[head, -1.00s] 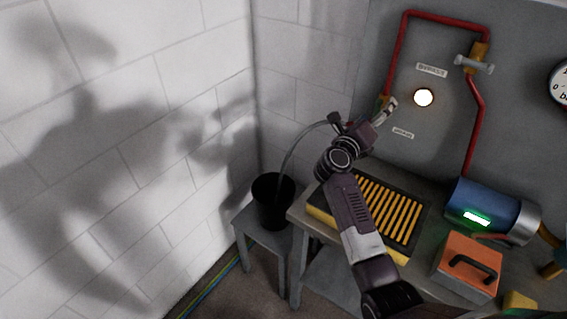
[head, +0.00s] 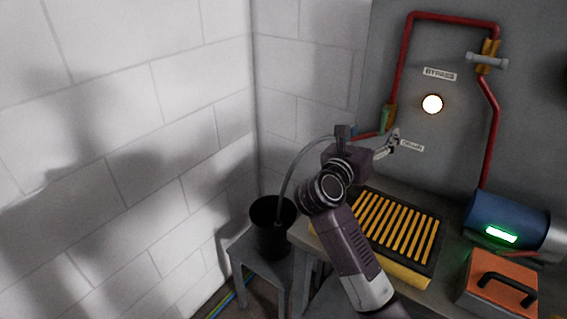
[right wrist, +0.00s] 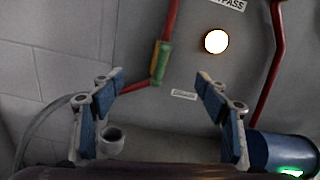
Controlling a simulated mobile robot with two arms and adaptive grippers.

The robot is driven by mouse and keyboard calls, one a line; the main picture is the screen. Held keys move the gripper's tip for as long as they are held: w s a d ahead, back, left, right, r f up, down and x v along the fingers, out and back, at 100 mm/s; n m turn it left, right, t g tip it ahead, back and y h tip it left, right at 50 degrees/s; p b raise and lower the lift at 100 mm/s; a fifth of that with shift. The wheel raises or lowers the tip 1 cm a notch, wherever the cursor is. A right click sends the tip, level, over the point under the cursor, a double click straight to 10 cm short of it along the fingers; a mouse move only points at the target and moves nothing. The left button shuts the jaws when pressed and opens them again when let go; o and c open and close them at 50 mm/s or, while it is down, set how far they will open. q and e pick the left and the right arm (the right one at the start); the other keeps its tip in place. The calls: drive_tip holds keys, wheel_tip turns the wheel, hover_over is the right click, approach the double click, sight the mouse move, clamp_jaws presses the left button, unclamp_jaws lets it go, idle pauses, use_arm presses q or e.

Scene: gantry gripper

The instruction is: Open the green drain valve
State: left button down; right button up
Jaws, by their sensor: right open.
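The green drain valve (head: 384,118) is a green handle on a yellow body, low on the left red pipe. Its handle lies upright, roughly along the pipe. It also shows in the right wrist view (right wrist: 160,62), ahead of the fingers and apart from them. My right gripper (head: 393,142) is open and empty, below the valve and beside the "DRAIN" label (head: 412,146). Its blue-padded fingers are spread in the right wrist view (right wrist: 161,84). My left gripper is not in view.
A grey hose (head: 291,165) runs down into a black bucket (head: 268,243) on a stool. A yellow-slatted tray (head: 425,272) lies on the bench below my arm. The bypass valve (head: 487,60), a lit round lamp (head: 432,104) and a blue cylinder (head: 505,214) are to the right.

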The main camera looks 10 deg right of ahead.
drive_tip(key=s+a+r+n+t+y, duration=0.1)
drive_tip(key=a+r+n+t+y, duration=0.15)
drive_tip(key=a+n+t, duration=0.3)
drive_tip(key=s+a+r+n+t+y, duration=0.1)
drive_tip(key=a+r+n+t, duration=0.35)
drive_tip(key=n, duration=0.25)
drive_tip(key=s+a+f+n+y, duration=0.1)
drive_tip(key=a+f+n+y, duration=0.2)
drive_tip(key=a+n+y, duration=0.3)
drive_tip(key=s+a+f+n+y, duration=0.1)
drive_tip(key=a+f+n+y, duration=0.2)
drive_tip(key=a+n+y, duration=0.4)
drive_tip(key=shift+s+f+n+t+y+p, duration=0.35)
drive_tip(key=shift+n+y, duration=0.9)
drive_tip(key=shift+n, duration=1.4)
drive_tip(key=shift+a+f, duration=0.1)
